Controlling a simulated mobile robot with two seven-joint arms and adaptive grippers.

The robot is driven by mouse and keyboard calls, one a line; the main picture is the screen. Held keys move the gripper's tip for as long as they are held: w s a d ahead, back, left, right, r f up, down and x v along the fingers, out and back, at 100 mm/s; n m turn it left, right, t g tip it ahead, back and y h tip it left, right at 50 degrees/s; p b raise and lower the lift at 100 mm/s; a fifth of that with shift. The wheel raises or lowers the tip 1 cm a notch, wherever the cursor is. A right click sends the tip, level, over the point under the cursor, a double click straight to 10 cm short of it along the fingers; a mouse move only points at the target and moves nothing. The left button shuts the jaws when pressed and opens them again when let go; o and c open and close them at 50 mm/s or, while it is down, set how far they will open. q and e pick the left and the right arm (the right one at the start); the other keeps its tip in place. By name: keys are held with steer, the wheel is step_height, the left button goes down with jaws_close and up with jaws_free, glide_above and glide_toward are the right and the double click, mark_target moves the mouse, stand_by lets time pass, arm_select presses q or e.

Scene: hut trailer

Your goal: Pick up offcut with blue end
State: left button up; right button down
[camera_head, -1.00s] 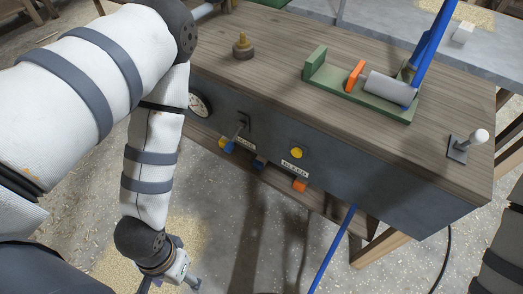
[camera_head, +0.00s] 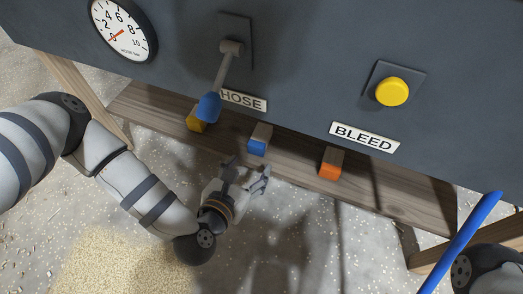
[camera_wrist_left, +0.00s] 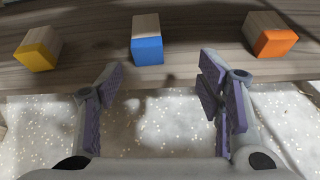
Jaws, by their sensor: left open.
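The offcut with the blue end (camera_head: 258,141) is a small wooden block lying on a low wooden shelf, its blue face toward me. It also shows in the left wrist view (camera_wrist_left: 147,45), between and beyond the fingertips. My left gripper (camera_head: 248,172) is open and empty, just in front of the shelf and a little below the blue-ended offcut, apart from it. In the left wrist view the gripper's two fingers (camera_wrist_left: 162,85) are spread wide with bare floor between them. My right gripper is not in view; only part of my right arm shows at the lower right.
An offcut with a yellow end (camera_head: 196,120) lies to the left and one with an orange end (camera_head: 331,163) to the right on the shelf (camera_head: 400,200). A dark panel above carries a blue-tipped HOSE lever (camera_head: 212,102), a yellow BLEED button (camera_head: 390,92) and a gauge (camera_head: 122,29).

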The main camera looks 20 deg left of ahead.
mark_target(258, 140)
arm_select(q)
steer(key=shift+n+t, duration=0.3)
steer(key=shift+n, duration=0.3)
steer(key=b+x, duration=0.1)
steer(key=x, duration=0.3)
steer(key=a+b+x, duration=0.1)
steer(key=b+x, duration=0.1)
steer(key=x, duration=0.2)
steer(key=a+b+x, duration=0.1)
steer(key=b+x, duration=0.1)
steer(key=x, duration=0.3)
steer(key=shift+w+r, duration=0.15)
steer(key=shift+r, duration=0.05)
steer(key=c, duration=1.2)
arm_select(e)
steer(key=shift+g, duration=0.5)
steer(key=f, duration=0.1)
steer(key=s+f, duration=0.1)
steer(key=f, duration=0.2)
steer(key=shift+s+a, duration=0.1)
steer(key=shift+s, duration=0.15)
